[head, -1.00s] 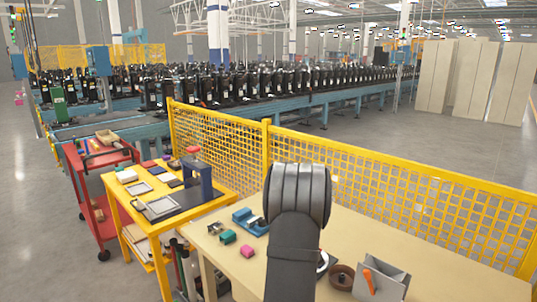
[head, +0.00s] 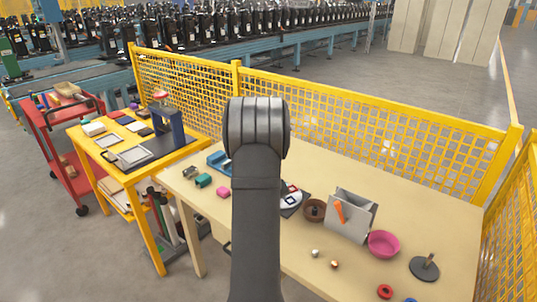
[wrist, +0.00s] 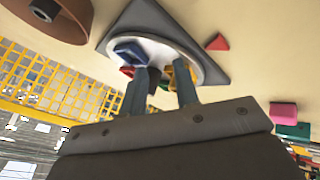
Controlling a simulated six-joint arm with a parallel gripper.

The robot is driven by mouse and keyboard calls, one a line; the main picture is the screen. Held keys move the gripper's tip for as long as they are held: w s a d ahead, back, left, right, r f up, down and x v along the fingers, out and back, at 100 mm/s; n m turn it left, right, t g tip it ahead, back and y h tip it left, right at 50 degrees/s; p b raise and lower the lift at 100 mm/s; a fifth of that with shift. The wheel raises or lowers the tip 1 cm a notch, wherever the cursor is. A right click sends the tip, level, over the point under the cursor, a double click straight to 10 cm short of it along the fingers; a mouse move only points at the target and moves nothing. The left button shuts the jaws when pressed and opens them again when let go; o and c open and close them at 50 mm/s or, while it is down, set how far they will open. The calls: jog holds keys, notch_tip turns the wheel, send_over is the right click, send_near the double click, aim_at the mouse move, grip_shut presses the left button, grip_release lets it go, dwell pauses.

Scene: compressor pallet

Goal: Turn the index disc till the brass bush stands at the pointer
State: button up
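The white index disc (wrist: 195,55) sits on a dark grey plate (wrist: 152,17) in the wrist view. It carries a blue frame-like piece (wrist: 128,50) and yellow, green and red pieces, partly hidden by my fingers. In the head view the disc (head: 293,199) shows just right of my arm, partly covered. My gripper (wrist: 161,90) is open, its two fingers apart over the near part of the disc; contact cannot be told. I cannot pick out the brass bush for certain. A red triangle (wrist: 218,42), possibly the pointer, lies beside the plate.
A brown round bowl (head: 314,210), a grey holder (head: 346,229) with an orange handle, a pink bowl (head: 383,244) and a dark disc with a post (head: 424,268) stand to the right. Pink (head: 223,192) and teal (head: 204,180) blocks lie left. Yellow mesh fence (head: 340,125) runs behind.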

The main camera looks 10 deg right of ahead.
jog(key=shift+s+a+r+n, duration=0.1)
jog(key=shift+a+r+n, duration=0.05)
jog(key=shift+a, duration=0.4)
jog(key=shift+a+r+n, duration=0.1)
jog(key=shift+a+n, duration=0.05)
jog(key=shift+a, duration=0.35)
jog(key=shift+w+d+r+h, duration=0.25)
jog(key=shift+w+r+h, duration=0.15)
jog(key=shift+r, duration=0.25)
jog(key=w+d+r+m, duration=0.1)
jog(key=w+d+r+m+g+h, duration=0.1)
jog(key=d, duration=0.1)
jog(key=w+d+r+m+g, duration=0.1)
jog(key=d+r, duration=0.1)
jog(key=shift+w+r, duration=0.1)
notch_tip(320, 180, up, 11)
jog(key=w+m+g+y, duration=0.3)
jog(key=m+g+y, duration=0.1)
jog(key=m+y, duration=0.1)
jog(key=f, duration=1.7)
jog(key=shift+s+a+f, duration=0.15)
jog(key=shift+a+f, duration=0.1)
jog(key=shift+f, duration=0.05)
grip_shut()
